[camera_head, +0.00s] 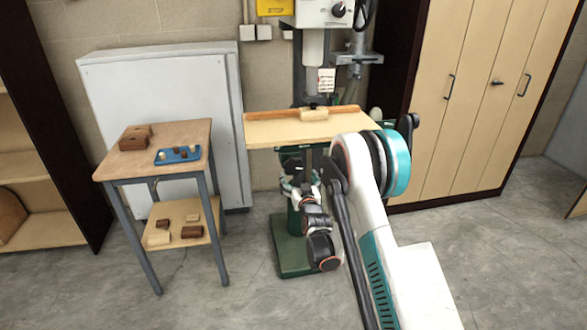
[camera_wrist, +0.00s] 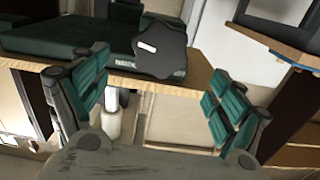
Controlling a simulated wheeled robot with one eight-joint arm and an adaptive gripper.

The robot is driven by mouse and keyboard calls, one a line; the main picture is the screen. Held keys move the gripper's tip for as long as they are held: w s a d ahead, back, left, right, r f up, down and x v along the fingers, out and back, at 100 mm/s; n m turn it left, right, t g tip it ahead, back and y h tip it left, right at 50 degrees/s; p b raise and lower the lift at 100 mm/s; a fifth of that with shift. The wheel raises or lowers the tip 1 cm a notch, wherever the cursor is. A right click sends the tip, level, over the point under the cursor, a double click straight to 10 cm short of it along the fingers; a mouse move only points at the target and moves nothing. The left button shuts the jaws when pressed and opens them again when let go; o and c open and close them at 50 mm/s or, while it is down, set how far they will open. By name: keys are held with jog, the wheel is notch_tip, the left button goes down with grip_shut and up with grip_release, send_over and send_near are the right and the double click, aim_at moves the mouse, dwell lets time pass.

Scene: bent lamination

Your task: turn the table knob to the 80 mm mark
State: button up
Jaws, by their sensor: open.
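The black lobed knob (camera_wrist: 162,47), with a white bar on its face, shows in the upper middle of the wrist view. My gripper (camera_wrist: 157,68) is open, with its green-padded fingers to the left and right of the knob in that view. Neither finger appears to touch the knob, and nothing is held. In the head view, my gripper (camera_head: 300,188) is below the front of the drill press's wooden table (camera_head: 285,132). The knob is too small there to make out clearly. No scale or 80 mm mark can be read in either view.
A small wooden side table (camera_head: 178,133) with a blue tray (camera_head: 166,157) and brown blocks stands to the left. The green drill press base (camera_head: 290,262) is on the floor below my gripper. Tall cabinets (camera_head: 470,95) stand at the right. Floor at front left is clear.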

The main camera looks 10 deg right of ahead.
aim_at(294, 167)
jog(key=w+b, duration=0.2)
jog(key=w, duration=0.7)
jog(key=shift+c, duration=0.4)
jog(key=c, duration=1)
